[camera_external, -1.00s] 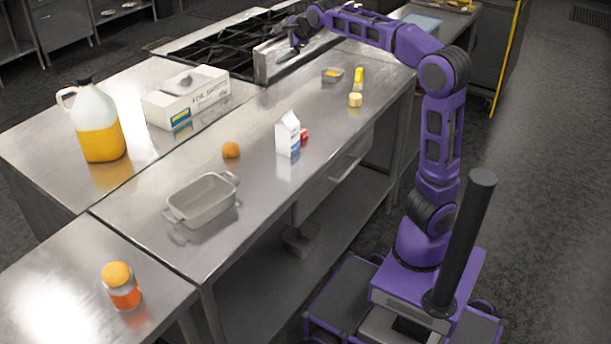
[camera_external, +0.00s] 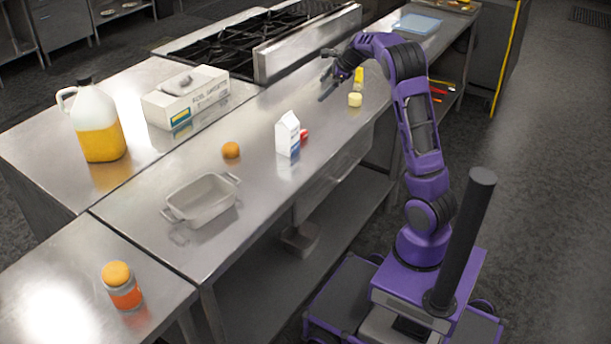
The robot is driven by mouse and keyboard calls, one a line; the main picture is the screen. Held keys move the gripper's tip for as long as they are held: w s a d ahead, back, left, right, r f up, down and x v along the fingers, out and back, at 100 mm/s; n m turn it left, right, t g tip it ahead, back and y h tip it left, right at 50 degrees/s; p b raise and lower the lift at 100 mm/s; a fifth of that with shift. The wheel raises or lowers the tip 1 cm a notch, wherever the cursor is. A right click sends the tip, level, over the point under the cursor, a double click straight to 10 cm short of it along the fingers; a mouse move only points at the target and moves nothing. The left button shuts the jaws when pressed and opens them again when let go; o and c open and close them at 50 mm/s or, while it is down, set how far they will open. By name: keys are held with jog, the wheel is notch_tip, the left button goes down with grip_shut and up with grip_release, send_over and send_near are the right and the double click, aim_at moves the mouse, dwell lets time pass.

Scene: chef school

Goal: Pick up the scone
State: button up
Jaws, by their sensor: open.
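My gripper (camera_external: 327,75) is open and empty above the steel counter, near its far end by the stove. A small pale yellow round piece (camera_external: 355,99) stands on the counter just right of and below the gripper in the picture, apart from it. A round orange-brown item (camera_external: 231,150) lies farther left on the counter, between the baking dish and the milk carton. Either could be the scone; at this size I cannot tell which.
A white milk carton (camera_external: 288,134) with a red item (camera_external: 304,135) beside it stands mid-counter. A grey baking dish (camera_external: 202,199) is nearer the camera. A yellow bottle (camera_external: 359,77) stands behind the pale piece. The stove (camera_external: 250,45) borders the counter.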

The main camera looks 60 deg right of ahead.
jog(key=s+d+f+m+t, duration=0.1)
jog(key=s+d+f+m, duration=0.1)
jog(key=s+d+f, duration=0.3)
jog(key=s+d+f+m+t, duration=0.2)
jog(key=d, duration=0.5)
jog(key=m+t+h, duration=0.1)
jog(key=m+t, duration=0.2)
jog(key=m, duration=0.1)
send_near(360, 97)
jog(key=x, duration=1.2)
jog(key=shift+w+f, duration=0.15)
jog(key=shift+w, duration=0.1)
jog(key=c, duration=1.4)
